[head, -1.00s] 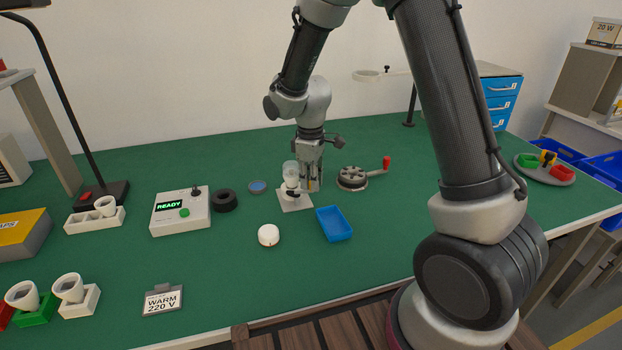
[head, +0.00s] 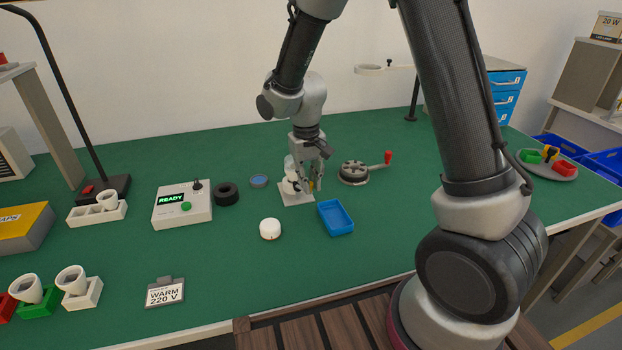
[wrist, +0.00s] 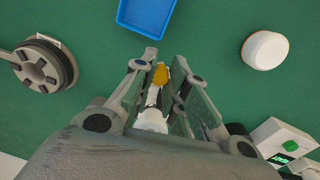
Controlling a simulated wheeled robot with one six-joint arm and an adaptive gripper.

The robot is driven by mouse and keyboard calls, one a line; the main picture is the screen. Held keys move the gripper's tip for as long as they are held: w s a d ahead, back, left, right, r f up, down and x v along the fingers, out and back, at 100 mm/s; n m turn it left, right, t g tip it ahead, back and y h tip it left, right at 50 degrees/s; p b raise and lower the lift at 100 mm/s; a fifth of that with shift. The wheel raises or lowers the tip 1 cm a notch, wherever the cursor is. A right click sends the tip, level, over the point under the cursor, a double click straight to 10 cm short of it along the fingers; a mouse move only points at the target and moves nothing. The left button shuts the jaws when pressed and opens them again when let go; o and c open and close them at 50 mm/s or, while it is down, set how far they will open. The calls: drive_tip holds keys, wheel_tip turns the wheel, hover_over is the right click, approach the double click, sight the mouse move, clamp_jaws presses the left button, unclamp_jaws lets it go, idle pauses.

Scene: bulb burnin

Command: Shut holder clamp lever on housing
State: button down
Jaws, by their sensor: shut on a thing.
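The holder, a pale square base plate (head: 296,198) with a white housing (head: 290,186) on it, stands mid-table in the head view. My gripper (head: 312,184) is at the holder, covering part of it. In the wrist view my gripper (wrist: 172,82) has its fingers on either side of the yellow-tipped clamp lever (wrist: 160,75) and is shut on it. A white part of the housing (wrist: 152,121) shows behind the lever, between the fingers. How far the lever is turned is hard to tell.
A blue tray (head: 335,219) lies close right of the holder, and a white round puck (head: 270,229) in front. A reel with a red-knobbed crank (head: 355,173) stands to the right. A tester box reading READY (head: 182,206) is at left. The front table middle is clear.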

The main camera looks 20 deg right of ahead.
drive_tip(key=shift+s+a+m, duration=0.1)
drive_tip(key=shift+a+m, duration=0.05)
drive_tip(key=shift+m, duration=0.35)
drive_tip(key=c, duration=1.4)
unclamp_jaws()
drive_tip(key=shift+o, duration=0.2)
wheel_tip(320, 180, up, 12)
drive_tip(key=shift+a, duration=0.35)
